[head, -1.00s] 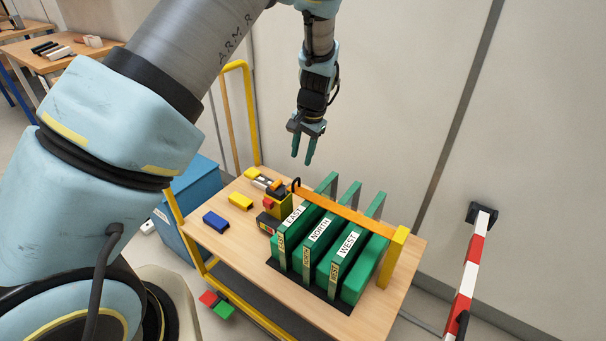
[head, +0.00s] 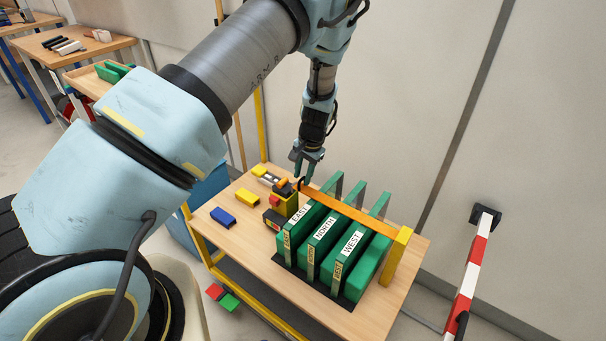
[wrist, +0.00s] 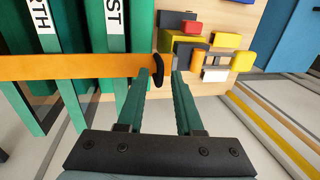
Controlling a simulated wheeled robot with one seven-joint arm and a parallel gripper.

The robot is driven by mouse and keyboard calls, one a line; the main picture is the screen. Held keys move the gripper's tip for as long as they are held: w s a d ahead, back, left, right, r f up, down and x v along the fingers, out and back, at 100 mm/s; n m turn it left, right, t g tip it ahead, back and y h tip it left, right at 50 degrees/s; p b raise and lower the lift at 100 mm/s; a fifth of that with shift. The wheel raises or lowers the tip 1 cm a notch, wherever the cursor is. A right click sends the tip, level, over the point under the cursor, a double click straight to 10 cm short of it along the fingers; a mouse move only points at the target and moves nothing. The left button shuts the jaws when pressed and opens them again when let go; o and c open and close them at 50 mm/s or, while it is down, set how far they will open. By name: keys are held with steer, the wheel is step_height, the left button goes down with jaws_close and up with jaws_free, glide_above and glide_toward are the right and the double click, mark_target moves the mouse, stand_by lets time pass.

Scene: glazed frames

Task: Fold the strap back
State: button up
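The orange strap (head: 345,208) runs across the tops of three green cases, labelled EAST (head: 300,214), NORTH (head: 324,232) and WEST (head: 352,243). Its right end meets a yellow post (head: 396,258). Its left end carries a black loop (wrist: 158,67) beside a yellow block with a red button (head: 284,203). My gripper (head: 303,176) points down at this left end, its green fingers apart. In the wrist view the black loop shows between the fingertips (wrist: 161,73), with a gap beside it. I cannot tell whether a finger touches it.
A blue block (head: 222,217) and a yellow block (head: 247,195) lie on the wooden cart top (head: 228,235), left of the cases. A yellow upright stands behind the cart's left side. A red-and-white barrier arm (head: 468,275) is at the right, near the wall.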

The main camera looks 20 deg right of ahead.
jaws_close()
stand_by(1.2)
